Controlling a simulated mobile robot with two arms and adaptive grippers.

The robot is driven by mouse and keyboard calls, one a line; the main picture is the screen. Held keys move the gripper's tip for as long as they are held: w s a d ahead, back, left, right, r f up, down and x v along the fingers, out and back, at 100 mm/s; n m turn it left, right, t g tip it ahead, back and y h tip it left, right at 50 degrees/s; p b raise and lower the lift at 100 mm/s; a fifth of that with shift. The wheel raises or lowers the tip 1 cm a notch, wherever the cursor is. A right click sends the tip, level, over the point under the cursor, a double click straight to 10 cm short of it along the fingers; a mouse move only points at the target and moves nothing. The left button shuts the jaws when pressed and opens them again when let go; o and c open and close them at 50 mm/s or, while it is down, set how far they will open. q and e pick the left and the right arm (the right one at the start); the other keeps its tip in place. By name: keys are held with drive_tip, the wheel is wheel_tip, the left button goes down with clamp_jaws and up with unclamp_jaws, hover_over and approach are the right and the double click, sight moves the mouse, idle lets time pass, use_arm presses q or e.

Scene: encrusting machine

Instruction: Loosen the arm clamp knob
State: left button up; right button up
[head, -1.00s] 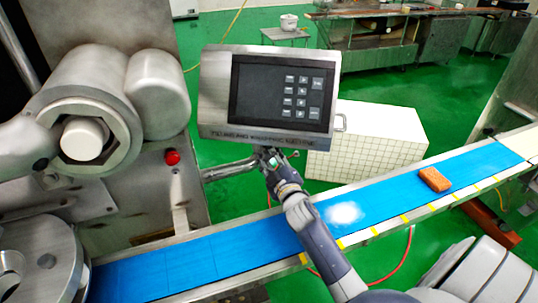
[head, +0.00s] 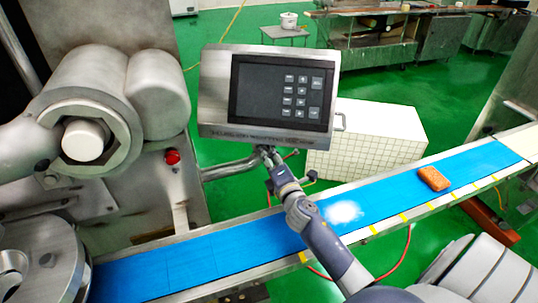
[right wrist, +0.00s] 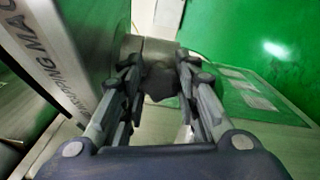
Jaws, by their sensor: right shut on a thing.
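The arm clamp knob (right wrist: 160,82) is a dark lobed piece in the right wrist view, between my right gripper's two fingers. My right gripper (right wrist: 157,70) is shut on it. In the head view this gripper (head: 266,155) reaches up just below the control panel (head: 284,92), beside the metal support arm (head: 230,169); the knob itself is mostly hidden there. The panel, with its dark screen and buttons, hangs on that support arm. My left gripper does not show.
A blue conveyor belt (head: 385,197) runs below my right arm and carries an orange-brown block (head: 434,179). A white tiled box (head: 372,141) stands behind. The machine's large rollers (head: 88,105) and a red button (head: 172,156) are at left.

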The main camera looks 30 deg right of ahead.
drive_tip(key=shift+r+n, duration=0.1)
drive_tip(key=shift+n, duration=1.9)
drive_tip(key=o, duration=1.1)
drive_tip(key=shift+w, duration=0.1)
drive_tip(key=v, duration=1.2)
